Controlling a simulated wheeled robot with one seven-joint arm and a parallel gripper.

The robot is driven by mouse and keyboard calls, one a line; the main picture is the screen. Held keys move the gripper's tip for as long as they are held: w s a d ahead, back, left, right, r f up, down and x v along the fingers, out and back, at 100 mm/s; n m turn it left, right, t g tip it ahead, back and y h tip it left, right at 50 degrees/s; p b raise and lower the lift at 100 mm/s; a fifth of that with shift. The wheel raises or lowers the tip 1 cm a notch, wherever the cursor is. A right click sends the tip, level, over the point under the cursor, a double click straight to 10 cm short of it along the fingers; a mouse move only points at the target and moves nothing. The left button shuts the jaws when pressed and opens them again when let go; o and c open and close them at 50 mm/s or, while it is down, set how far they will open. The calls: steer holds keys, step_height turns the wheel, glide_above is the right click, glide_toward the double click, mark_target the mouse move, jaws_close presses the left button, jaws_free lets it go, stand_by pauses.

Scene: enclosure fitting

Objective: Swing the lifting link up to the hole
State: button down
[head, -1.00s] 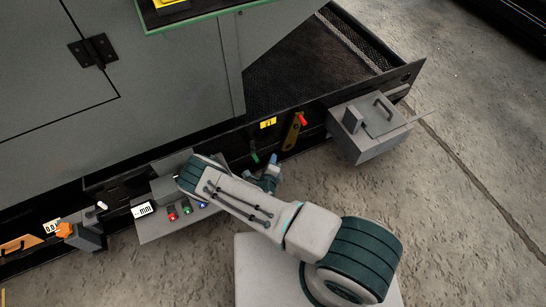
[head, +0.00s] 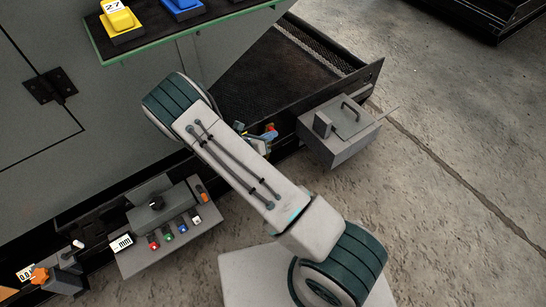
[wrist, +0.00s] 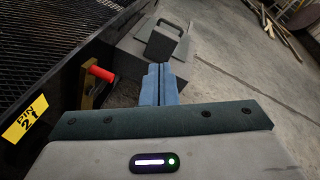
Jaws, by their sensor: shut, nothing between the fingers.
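The lifting link appears to be the brass-coloured bar (wrist: 90,93) with a red grip (wrist: 103,75) at its top, on the dark frame in the wrist view. My gripper (wrist: 159,72) has its blue fingers pressed together, empty, to the right of the red grip and apart from it. In the head view, my gripper (head: 266,137) is partly covered by my forearm, close to the red grip (head: 270,128). Most of the link is hidden there by my arm. I cannot make out the hole with certainty.
A yellow pin label (wrist: 25,119) is on the frame left of the link. A grey box with a handle (head: 340,130) stands at the frame's right. A control box with coloured buttons (head: 160,225) is at lower left. A green-edged shelf (head: 190,38) overhangs above.

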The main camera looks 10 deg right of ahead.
steer(key=s+d+r+m+g+y, duration=0.2)
steer(key=s+d+r+m+g, duration=0.15)
steer(key=s+r+m, duration=0.4)
steer(key=s+d+r+m+g+y, duration=0.25)
steer(key=s+r+m+g, duration=0.25)
steer(key=r+m, duration=0.5)
steer(key=s+a+r+m+t+y, duration=0.2)
steer(key=s+a+r+m+y, duration=0.3)
steer(key=s+r+m+y, duration=0.3)
steer(key=shift+s+r+m, duration=1.75)
steer(key=shift+s+m, duration=0.2)
steer(key=shift+s, duration=0.75)
